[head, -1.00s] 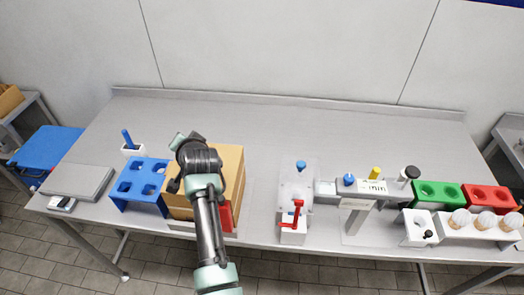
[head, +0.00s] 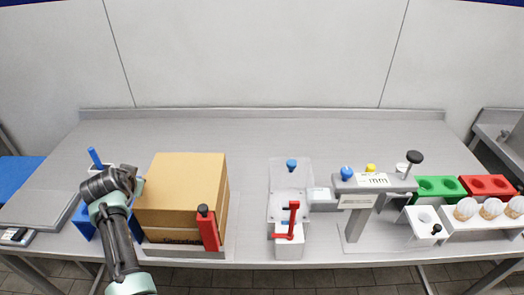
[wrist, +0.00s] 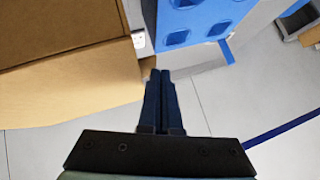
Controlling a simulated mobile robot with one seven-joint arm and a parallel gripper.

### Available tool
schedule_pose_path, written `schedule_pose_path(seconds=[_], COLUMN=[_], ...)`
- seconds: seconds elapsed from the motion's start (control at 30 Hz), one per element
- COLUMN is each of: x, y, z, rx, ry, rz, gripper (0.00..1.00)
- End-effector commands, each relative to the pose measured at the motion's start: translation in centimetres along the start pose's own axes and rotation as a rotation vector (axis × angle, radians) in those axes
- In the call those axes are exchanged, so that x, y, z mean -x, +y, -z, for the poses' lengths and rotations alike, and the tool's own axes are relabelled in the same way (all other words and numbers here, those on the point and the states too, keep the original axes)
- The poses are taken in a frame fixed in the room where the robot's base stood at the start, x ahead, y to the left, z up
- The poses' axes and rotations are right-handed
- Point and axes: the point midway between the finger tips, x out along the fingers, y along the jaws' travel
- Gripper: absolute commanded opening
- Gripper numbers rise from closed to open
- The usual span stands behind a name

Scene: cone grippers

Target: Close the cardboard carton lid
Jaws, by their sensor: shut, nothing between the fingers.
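The brown cardboard carton (head: 188,180) stands on the table left of centre in the head view. Its top lies flat over the box, and a step edge shows along its right side; I cannot tell whether the lid is fully down. Its dark top (wrist: 55,25) and a paler cardboard face fill the upper left of the wrist view. My gripper (wrist: 160,75) is shut and empty, its fingertips beside the carton's corner, without clear contact. In the head view my wrist (head: 108,183) is just left of the carton, and the fingers are mostly hidden.
A blue rack (wrist: 200,25) is close beyond my fingertips. A red-handled tool (head: 208,228) stands at the carton's front right. A white fixture with a red lever (head: 292,220) is farther right. The table behind the carton is clear.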

Motion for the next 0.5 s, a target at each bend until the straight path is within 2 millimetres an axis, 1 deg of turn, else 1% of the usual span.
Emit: schedule_pose_path(seconds=[0.07, 0.5], x=[-0.3, -0.43], y=[0.06, 0.11], z=[-0.35, -0.72], rx=[-0.001, 0.0], ry=[-0.002, -0.008], rz=[0.0, -0.002], gripper=[0.0, 0.0])
